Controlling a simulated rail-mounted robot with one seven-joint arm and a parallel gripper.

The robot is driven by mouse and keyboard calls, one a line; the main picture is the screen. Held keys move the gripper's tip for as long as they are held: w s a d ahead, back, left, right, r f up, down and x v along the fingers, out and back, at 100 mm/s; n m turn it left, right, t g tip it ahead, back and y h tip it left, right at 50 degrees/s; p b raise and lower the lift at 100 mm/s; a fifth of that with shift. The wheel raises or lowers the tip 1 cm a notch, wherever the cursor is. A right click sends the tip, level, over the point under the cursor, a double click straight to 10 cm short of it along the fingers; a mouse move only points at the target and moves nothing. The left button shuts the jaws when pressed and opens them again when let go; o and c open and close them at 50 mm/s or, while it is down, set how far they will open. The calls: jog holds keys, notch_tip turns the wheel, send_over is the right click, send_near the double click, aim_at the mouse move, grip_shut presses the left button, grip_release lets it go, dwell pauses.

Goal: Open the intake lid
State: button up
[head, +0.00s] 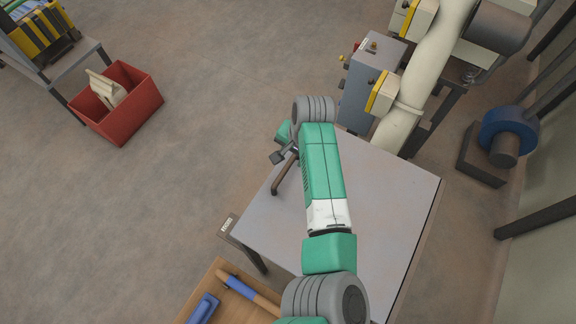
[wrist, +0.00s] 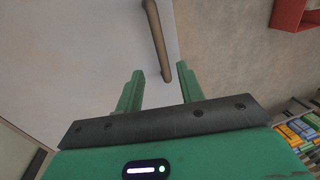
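The intake lid (head: 390,205) is a flat grey panel, lying closed and level in the head view. A brown bar handle (head: 284,176) runs near its left edge. In the wrist view the pale lid (wrist: 80,50) fills the left and the handle (wrist: 157,40) runs down from the top. My gripper (wrist: 161,80) is open, with its two green fingers apart and nothing held. The handle's near end shows between the fingertips; I cannot tell how deep it sits. In the head view my gripper (head: 280,156) is at the handle's far end, partly hidden by my arm.
A grey control box (head: 368,85) and a thick cream pipe (head: 425,75) stand behind the lid. A wooden tray (head: 207,285) with blue tools is at the front. A red bin (head: 140,105) and a shelf (head: 70,68) are at the left. The floor between is clear.

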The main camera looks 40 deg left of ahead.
aim_at(287, 167)
jog(key=f, duration=0.2)
jog(key=a+f, duration=0.1)
jog(key=f, duration=0.4)
jog(key=shift+s+a+f+b, duration=0.2)
jog(key=shift+a+b, duration=0.05)
jog(key=shift+b, duration=0.15)
grip_shut()
